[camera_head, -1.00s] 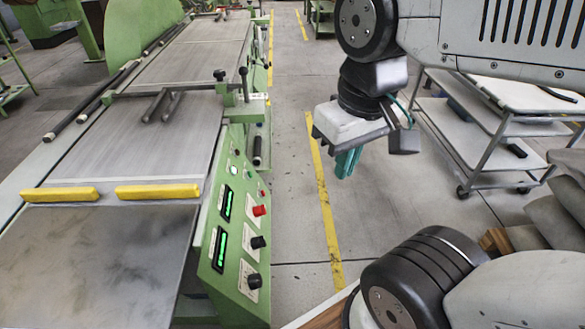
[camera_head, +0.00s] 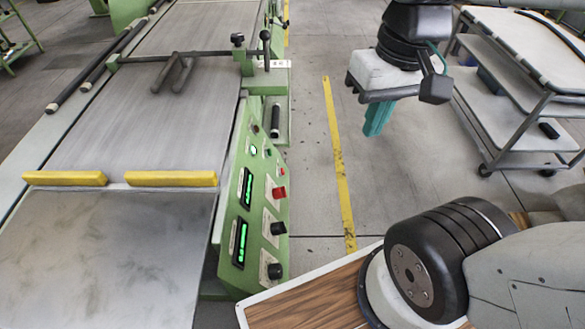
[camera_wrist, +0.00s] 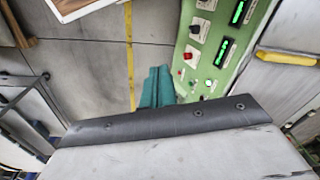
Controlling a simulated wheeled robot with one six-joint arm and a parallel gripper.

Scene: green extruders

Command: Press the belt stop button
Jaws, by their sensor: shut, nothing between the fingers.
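The green control panel (camera_head: 255,215) slopes along the right side of the belt machine. It carries a red button (camera_head: 279,192), also in the wrist view (camera_wrist: 188,56). Two black knobs sit below it in the head view, the upper one (camera_head: 277,228) and the lower one (camera_head: 274,270). A small green button (camera_head: 253,151) is higher up. I cannot read the labels, so I cannot tell which one stops the belt. My gripper (camera_head: 375,120) has teal fingers, shut and empty, pointing down right of the panel and apart from it. The fingers also show in the wrist view (camera_wrist: 157,88).
The grey belt (camera_head: 150,125) has two yellow bars across its near end. A lever (camera_head: 266,45) and rail stand above the panel. Open floor with a yellow line (camera_head: 340,165) lies between the panel and a shelved trolley (camera_head: 515,90) at right.

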